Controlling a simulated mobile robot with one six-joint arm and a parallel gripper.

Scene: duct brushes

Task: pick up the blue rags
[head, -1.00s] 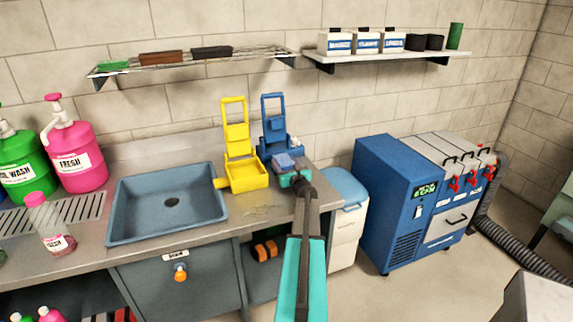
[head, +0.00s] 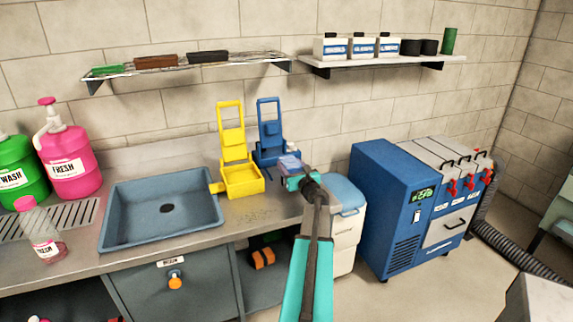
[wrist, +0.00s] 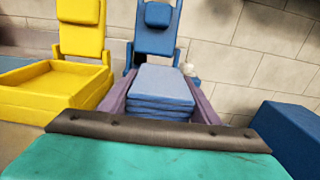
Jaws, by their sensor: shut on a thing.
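The blue rags are a folded, stacked light-blue bundle (wrist: 163,88) in the middle of the wrist view, and they also show small in the head view (head: 289,162). My gripper (head: 291,172) is shut on them, with a purple-grey finger on either side of the stack in the wrist view (wrist: 160,98). The rags are at the right end of the counter, in front of the blue caddy (head: 270,135). Whether they touch the counter is hidden by my gripper and wrist.
A yellow caddy (head: 238,170) stands just left of the blue one, beside the sink (head: 125,228). A white bin with a light-blue lid (head: 345,195) and a blue machine (head: 385,215) stand to the right. Shelves hang on the wall above (head: 390,58).

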